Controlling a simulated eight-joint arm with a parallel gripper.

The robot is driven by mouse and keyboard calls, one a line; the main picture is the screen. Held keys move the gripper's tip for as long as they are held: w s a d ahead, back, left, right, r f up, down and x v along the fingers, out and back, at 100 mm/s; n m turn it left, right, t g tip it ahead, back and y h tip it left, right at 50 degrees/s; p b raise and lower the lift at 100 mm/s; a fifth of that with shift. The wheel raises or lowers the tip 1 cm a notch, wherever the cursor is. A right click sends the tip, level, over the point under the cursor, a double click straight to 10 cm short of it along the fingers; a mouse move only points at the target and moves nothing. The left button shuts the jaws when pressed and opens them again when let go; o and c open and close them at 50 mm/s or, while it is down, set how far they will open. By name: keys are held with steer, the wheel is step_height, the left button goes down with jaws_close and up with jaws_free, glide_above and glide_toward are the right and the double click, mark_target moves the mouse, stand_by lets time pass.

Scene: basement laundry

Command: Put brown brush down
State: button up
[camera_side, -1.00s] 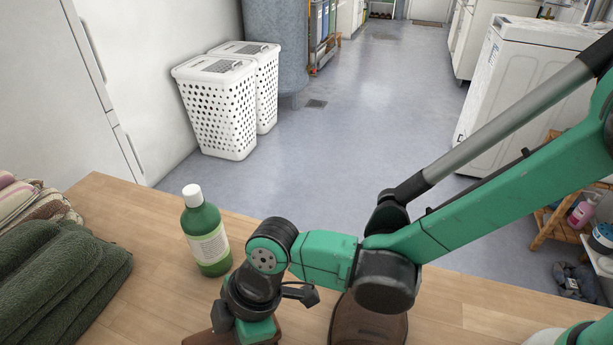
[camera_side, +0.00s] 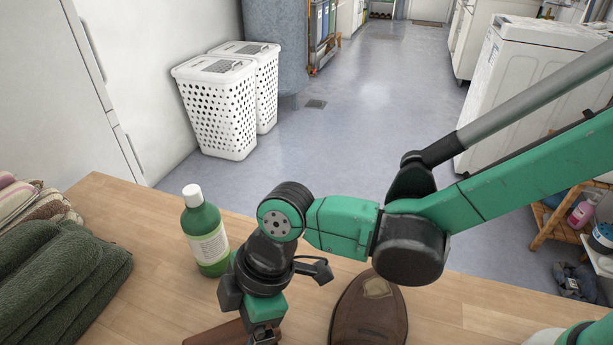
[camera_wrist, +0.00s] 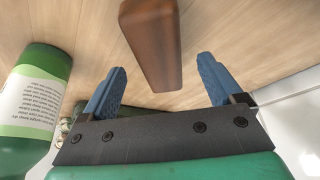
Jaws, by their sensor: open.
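The brown brush (camera_wrist: 152,42) lies on the wooden table in the wrist view, its near end pointing between my fingers. In the side view part of it (camera_side: 217,335) shows at the bottom edge, beside my gripper (camera_side: 262,335); the rest is cut off. In the wrist view my gripper (camera_wrist: 160,78) has its two blue fingers spread wide, with a gap on both sides of the brush. Nothing is held. The bristles cannot be seen.
A green bottle with white cap (camera_side: 205,235) stands close to the left of my wrist. A brown shoe (camera_side: 370,315) lies to the right. Folded dark green towels (camera_side: 60,280) are at the left.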

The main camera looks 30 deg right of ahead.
steer(key=v, duration=0.7)
steer(key=shift+d+r, duration=0.2)
steer(key=shift+r, duration=0.15)
steer(key=w+d+r+m+t+h, duration=0.1)
steer(key=d+m+t+h, duration=0.3)
steer(key=d+m, duration=1.4)
steer(key=d+r+t, duration=0.1)
steer(key=d+t, duration=0.2)
steer(key=d, duration=0.6)
steer(key=shift+w+d+r+h, duration=0.25)
steer(key=shift+w+d+h, duration=0.05)
steer(key=shift+w+d, duration=0.1)
